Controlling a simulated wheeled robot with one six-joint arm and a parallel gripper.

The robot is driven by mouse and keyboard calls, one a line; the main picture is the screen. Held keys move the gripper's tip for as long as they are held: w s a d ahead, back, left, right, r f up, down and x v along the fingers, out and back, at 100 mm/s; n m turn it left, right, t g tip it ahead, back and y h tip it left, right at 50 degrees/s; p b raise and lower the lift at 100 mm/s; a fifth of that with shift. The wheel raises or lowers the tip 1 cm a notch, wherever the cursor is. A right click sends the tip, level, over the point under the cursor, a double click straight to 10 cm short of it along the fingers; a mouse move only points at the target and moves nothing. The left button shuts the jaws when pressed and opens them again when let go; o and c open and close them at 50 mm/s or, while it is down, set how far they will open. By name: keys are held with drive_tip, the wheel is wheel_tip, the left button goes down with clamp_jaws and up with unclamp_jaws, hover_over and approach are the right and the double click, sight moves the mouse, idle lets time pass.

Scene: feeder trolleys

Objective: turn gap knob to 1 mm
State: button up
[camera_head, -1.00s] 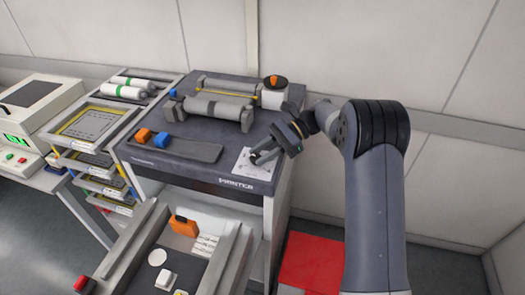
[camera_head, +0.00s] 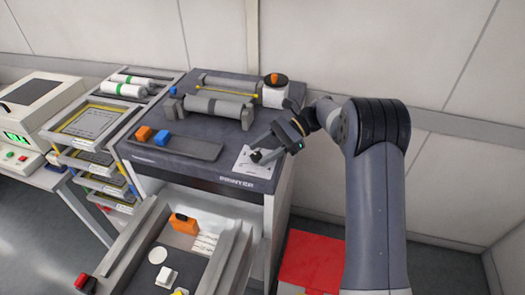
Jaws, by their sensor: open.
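The gap knob seems to be the small dark shape (camera_head: 256,156) on the white dial plate (camera_head: 243,167) at the front right corner of the dark printer top (camera_head: 180,130). The plate's marks are too small to read. My gripper (camera_head: 267,151) comes in from the right, tilted down, with its fingertips over the plate and close to the knob. It is open. I cannot tell whether the fingers are around the knob or beside it, because the gripper partly hides it.
Grey rollers (camera_head: 215,105) and a white pot (camera_head: 274,96) stand behind. A red floor patch (camera_head: 310,262) lies at right.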

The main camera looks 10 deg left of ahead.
drive_tip(key=b+v, duration=0.1)
drive_tip(key=v, duration=0.9)
drive_tip(key=shift+w+d, duration=0.15)
drive_tip(key=shift+d, duration=0.05)
drive_tip(key=shift+a+f, duration=0.1)
drive_tip(key=p+x, duration=0.1)
drive_tip(key=x, duration=0.8)
drive_tip(key=shift+s+a, duration=0.3)
drive_tip(key=shift+a, duration=0.05)
drive_tip(key=shift+s+a+f, duration=0.25)
drive_tip(key=shift+a, duration=0.05)
drive_tip(key=shift+w+d+r, duration=0.1)
